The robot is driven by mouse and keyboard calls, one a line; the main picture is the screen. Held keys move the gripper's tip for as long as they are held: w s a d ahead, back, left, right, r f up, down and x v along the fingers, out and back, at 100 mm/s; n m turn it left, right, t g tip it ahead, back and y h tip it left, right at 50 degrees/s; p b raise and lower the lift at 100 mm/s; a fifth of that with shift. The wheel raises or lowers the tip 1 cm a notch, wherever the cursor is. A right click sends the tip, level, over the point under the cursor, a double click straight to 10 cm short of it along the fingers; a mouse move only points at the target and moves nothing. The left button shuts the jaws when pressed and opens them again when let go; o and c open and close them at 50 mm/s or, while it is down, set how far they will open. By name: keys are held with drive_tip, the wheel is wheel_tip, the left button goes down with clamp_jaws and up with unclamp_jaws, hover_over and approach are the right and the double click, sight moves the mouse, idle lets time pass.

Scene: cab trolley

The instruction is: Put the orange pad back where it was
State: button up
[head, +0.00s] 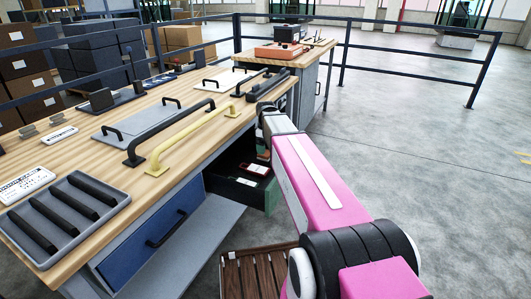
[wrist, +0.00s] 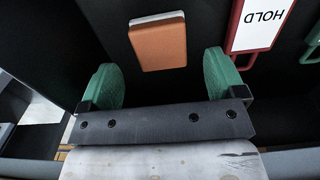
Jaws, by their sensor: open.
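The orange pad (wrist: 158,45) lies on a dark surface in the wrist view, with a pale edge along its top. My gripper (wrist: 163,80) has green fingertips spread wide apart. The pad shows between and beyond the fingertips, and neither finger is seen touching it. In the head view my arm hides the gripper, and I cannot make out the pad there for sure. An open dark drawer (head: 262,197) shows under the workbench, beside my arm.
A red-framed HOLD tag (wrist: 262,25) lies right of the pad, close to the right finger. The bench top (head: 150,184) carries black handles, a yellow handle (head: 195,132) and a grey tray (head: 122,200). A wooden slatted thing (head: 262,272) stands low. Floor at right is clear.

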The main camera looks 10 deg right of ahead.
wheel_tip(320, 180, up, 7)
drive_tip(key=shift+r, duration=0.15)
idle(1.4)
